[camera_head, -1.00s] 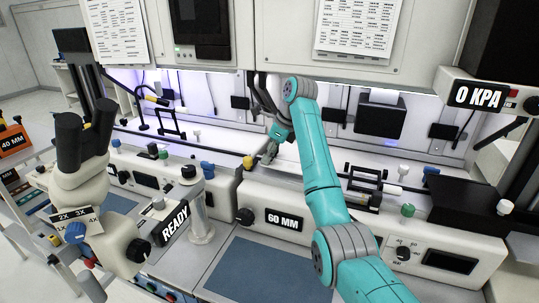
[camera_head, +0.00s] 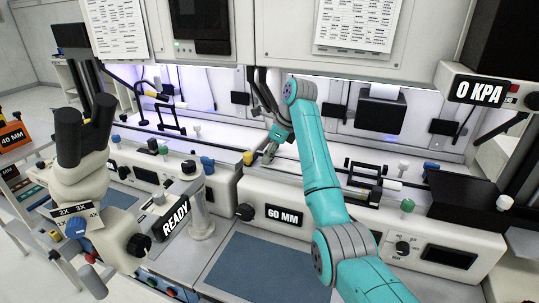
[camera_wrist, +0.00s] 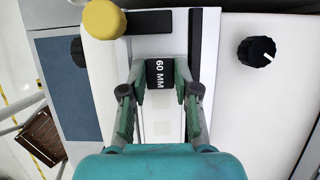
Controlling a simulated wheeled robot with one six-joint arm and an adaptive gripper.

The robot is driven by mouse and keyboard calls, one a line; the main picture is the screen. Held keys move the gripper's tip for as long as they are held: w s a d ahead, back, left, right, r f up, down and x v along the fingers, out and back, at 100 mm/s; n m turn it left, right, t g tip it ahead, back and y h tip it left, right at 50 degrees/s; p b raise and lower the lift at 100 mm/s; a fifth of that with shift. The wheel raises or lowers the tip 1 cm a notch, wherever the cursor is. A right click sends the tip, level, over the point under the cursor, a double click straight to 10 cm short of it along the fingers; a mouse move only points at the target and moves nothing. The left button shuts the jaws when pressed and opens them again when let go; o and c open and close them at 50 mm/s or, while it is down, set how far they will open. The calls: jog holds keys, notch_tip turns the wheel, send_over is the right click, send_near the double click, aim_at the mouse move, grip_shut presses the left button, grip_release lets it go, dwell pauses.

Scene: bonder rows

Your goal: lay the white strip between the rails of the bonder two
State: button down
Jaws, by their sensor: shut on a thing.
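My gripper (camera_wrist: 160,82) points down over the middle bench machine (camera_head: 284,192), the one with a 60 MM plate on its front. In the wrist view its fingers are closed on a black block (camera_wrist: 160,74) marked 60 MM. A pale strip (camera_wrist: 158,128) with faint squares lies below the block, between the fingers. It appears joined to the block. A dark rail (camera_wrist: 195,45) runs along its right side. I cannot tell whether the strip touches the machine's bed. In the head view my gripper (camera_head: 269,150) is small and the strip is hard to make out.
A yellow knob (camera_wrist: 103,19) stands close to my gripper, and a black knob (camera_wrist: 255,52) lies farther off. A microscope (camera_head: 80,165) and a READY sign (camera_head: 175,220) stand at the left. A blue mat (camera_head: 262,268) in front is clear.

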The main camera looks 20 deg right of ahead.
jog(key=shift+f, duration=0.35)
dwell(0.4)
jog(key=c, duration=0.8)
grip_release()
jog(key=shift+o, duration=0.2)
